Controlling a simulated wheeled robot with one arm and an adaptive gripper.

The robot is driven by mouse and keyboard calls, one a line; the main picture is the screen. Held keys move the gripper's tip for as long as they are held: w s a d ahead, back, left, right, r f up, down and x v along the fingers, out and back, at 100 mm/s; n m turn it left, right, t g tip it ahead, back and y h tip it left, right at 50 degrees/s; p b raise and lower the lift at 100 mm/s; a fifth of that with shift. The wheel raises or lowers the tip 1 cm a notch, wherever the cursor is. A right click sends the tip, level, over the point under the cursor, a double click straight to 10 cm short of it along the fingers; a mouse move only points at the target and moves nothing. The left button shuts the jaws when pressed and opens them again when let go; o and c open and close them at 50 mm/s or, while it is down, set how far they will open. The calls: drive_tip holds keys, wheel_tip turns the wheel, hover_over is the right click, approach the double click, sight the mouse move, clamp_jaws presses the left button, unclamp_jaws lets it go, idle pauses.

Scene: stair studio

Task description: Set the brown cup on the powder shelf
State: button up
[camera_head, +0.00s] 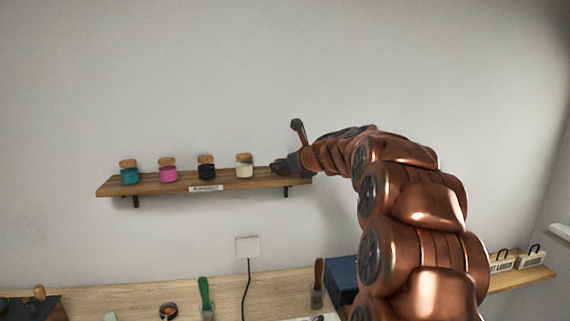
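The wooden powder shelf (143,186) hangs on the wall with a small label on its front edge. Several cork-topped jars stand along it: teal (129,175), pink (168,173), black (206,170) and cream (244,169). My gripper (281,167) is at the shelf's right end, just right of the cream jar. No brown cup is clearly visible elsewhere.
Below is a wooden bench (140,297) with a green-handled tool (205,292), a brown-handled tool (318,280) and a blue box (343,274). A wall socket (247,246) has a hanging cord. My arm covers the right of the bench.

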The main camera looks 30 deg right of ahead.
drive_tip(key=o, duration=0.5)
drive_tip(key=shift+c, duration=0.2)
drive_tip(key=b+v, duration=0.2)
drive_tip(key=v, duration=1)
drive_tip(key=shift+r+b, duration=0.15)
drive_tip(key=shift+b, duration=0.2)
drive_tip(key=s+a+f+n+g+y, duration=0.1)
drive_tip(key=a+f+n+g, duration=0.1)
drive_tip(key=a+f+n, duration=0.35)
drive_tip(key=s+a+f+n+g+y, duration=0.1)
drive_tip(key=a+f+n+g+y, duration=0.15)
drive_tip(key=a, duration=0.65)
drive_tip(key=s+a+f+n+g, duration=0.4)
drive_tip(key=s+a+f+n, duration=0.6)
drive_tip(key=a+f, duration=0.15)
drive_tip(key=s+a+f+n+g+h, duration=0.1)
drive_tip(key=s+f+n+g, duration=0.2)
drive_tip(key=s+f+n, duration=0.2)
drive_tip(key=s+a+f+n+g+h, duration=0.1)
drive_tip(key=s+f+n+g, duration=0.3)
drive_tip(key=s+n, duration=0.7)
drive_tip(key=s+f+h, duration=0.1)
drive_tip(key=s+f, duration=0.1)
drive_tip(key=s, duration=0.6)
drive_tip(key=shift+s+a+n, duration=0.15)
drive_tip(key=shift+s+n, duration=0.15)
drive_tip(key=shift+s, duration=0.1)
